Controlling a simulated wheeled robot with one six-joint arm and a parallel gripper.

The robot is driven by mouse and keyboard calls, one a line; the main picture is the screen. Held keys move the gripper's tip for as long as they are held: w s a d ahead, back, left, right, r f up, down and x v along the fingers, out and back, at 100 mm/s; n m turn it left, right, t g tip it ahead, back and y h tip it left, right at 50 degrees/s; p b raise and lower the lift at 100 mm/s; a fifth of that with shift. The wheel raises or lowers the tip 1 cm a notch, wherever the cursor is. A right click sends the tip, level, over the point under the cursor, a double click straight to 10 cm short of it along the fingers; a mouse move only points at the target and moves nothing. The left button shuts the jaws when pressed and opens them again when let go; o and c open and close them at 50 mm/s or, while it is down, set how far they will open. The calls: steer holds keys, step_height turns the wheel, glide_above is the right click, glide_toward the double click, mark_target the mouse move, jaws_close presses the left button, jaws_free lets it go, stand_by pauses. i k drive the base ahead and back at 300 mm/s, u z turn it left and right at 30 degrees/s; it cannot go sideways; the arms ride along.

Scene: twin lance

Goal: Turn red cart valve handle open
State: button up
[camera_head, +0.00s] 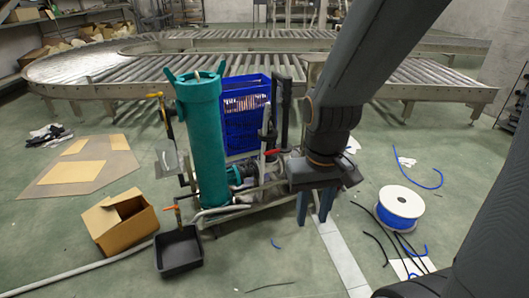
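The cart (240,207) carries a tall teal cylinder (204,140) and grey pipes. A small red handle (275,152) sits on the cart's pipework, right of the cylinder and below a black upright part. An orange-red handle (171,208) shows low at the cart's left, above a black bin. My gripper (315,210) points down at the cart's right end, to the right of and lower in the picture than the red handle. Its two blue-grey fingers are apart, with nothing visible between them. It appears clear of the red handle. Which way the valve is set is too small to tell.
A blue crate (246,120) is behind the pipework. A black bin (179,253) and an open cardboard box (119,222) stand at front left. A white spool of blue hose (399,208) and loose cables lie right. A roller conveyor (420,75) runs behind. Front-centre floor is mostly clear.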

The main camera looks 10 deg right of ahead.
mark_target(270, 151)
steer(key=z, duration=0.15)
steer(key=i, duration=0.95)
steer(key=z, duration=0.6)
